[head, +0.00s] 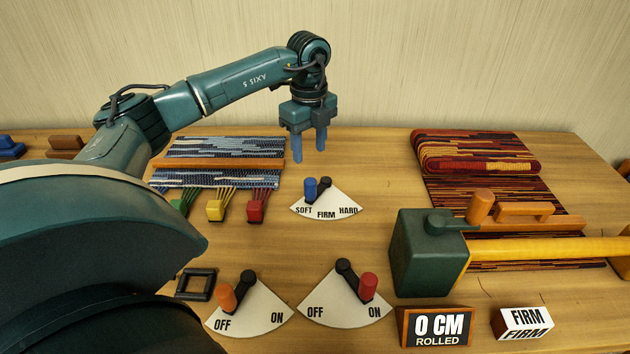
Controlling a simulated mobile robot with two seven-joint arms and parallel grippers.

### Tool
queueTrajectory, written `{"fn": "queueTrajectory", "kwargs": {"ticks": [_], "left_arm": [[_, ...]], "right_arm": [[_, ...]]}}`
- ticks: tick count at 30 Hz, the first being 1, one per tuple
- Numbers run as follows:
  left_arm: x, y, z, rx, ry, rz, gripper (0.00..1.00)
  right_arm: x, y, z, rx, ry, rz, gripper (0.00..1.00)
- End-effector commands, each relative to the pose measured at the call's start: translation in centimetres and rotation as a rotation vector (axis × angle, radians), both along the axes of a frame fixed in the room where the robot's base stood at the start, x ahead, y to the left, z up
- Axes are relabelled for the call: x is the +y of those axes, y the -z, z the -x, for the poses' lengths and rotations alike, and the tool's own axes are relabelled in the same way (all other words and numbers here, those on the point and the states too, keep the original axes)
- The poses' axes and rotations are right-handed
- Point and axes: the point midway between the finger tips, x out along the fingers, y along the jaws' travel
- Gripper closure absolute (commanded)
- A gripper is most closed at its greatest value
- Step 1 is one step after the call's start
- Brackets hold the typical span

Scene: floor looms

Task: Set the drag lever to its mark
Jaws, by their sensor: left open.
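The drag lever (310,189) has a blue knob and a dark pivot. It stands on a white fan-shaped dial (327,203) marked SOFT, FIRM and HARD, and its knob is on the SOFT side. A small sign (523,322) at the front right reads FIRM. My left gripper (309,147) is open and empty, fingers pointing down, above and behind the dial, apart from the lever. My right gripper is not in view.
An orange lever (227,296) is at OFF and a red lever (368,286) at ON. A green block with a yellow roller (545,249) stands right. Blue weaving (225,148) lies left, red weaving (470,142) right. A 0 CM ROLLED sign (437,327) stands in front.

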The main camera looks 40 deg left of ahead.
Motion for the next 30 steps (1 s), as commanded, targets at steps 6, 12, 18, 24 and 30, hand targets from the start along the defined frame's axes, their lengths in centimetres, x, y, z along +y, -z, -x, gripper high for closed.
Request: {"fn": "queueTrajectory", "kwargs": {"ticks": [6,12,18,24,30], "left_arm": [[-0.1,4.9,0.1,0.004,0.003,0.001,0.52],[-0.2,8.5,0.1,0.002,0.005,0.003,0.52],[-0.1,10.3,0.0,-0.001,0.005,0.003,0.52],[-0.1,10.7,0.0,-0.001,0.005,0.003,0.52],[-0.2,10.7,0.0,-0.002,0.005,0.003,0.57]], "right_arm": [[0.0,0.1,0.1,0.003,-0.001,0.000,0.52],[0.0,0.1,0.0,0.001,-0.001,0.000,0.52],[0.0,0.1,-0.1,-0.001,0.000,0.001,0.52],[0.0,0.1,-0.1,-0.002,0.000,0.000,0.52],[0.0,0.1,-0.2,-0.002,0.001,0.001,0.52]]}}
